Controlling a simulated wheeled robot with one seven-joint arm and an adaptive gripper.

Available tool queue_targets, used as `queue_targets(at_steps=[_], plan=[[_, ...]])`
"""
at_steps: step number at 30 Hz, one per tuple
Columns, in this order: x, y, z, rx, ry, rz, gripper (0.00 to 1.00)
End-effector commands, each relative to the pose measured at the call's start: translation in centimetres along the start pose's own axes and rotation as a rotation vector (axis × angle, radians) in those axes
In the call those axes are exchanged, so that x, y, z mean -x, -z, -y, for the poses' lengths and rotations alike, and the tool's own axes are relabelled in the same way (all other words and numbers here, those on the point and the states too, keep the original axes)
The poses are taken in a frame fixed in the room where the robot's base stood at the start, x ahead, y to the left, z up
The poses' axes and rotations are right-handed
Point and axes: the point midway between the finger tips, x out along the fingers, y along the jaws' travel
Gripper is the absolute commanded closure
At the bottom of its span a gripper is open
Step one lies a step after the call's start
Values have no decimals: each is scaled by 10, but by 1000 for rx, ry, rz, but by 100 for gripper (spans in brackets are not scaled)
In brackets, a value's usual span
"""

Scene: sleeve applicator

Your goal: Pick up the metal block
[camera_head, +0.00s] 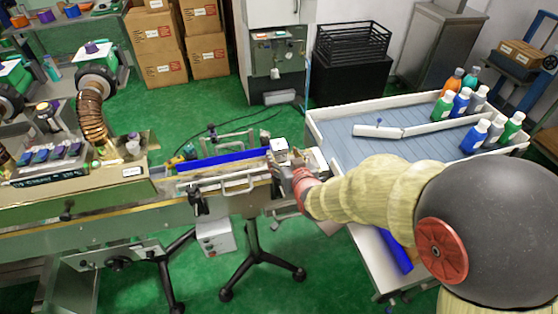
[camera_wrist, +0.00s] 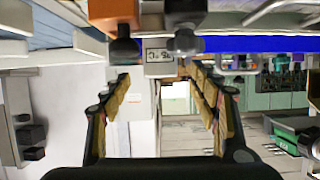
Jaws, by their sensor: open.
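A small silver-white cube, which looks like the metal block (camera_head: 280,146), sits at the right end of the conveyor (camera_head: 225,179). My gripper (camera_head: 293,163) is right beside it at the end of my arm, and partly hides the area under the cube. In the wrist view my gripper (camera_wrist: 157,75) is open, with its two padded fingers spread apart and nothing clearly held between them. A pale block-like shape with dark marks (camera_wrist: 158,57) shows just beyond the fingertips; I cannot tell whether it is the metal block. Contact between fingers and cube cannot be told.
A blue strip (camera_head: 224,158) and metal rails run along the conveyor. A white-rimmed table (camera_head: 330,150) at right carries several bottles (camera_head: 462,101) and a white divider (camera_head: 378,131). A bottle machine with a coiled hose (camera_head: 92,117) stands at left. Cardboard boxes (camera_head: 160,45) are stacked behind.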

Motion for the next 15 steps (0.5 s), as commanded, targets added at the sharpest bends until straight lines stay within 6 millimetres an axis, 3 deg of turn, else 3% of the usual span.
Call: queue_targets(at_steps=[3, 11, 15], plan=[[-18, -2, 0, 0, 0, 1, 39], [-35, -2, 0, 0, 0, 0, 39], [-56, -6, 1, 0, 0, 0, 39]])
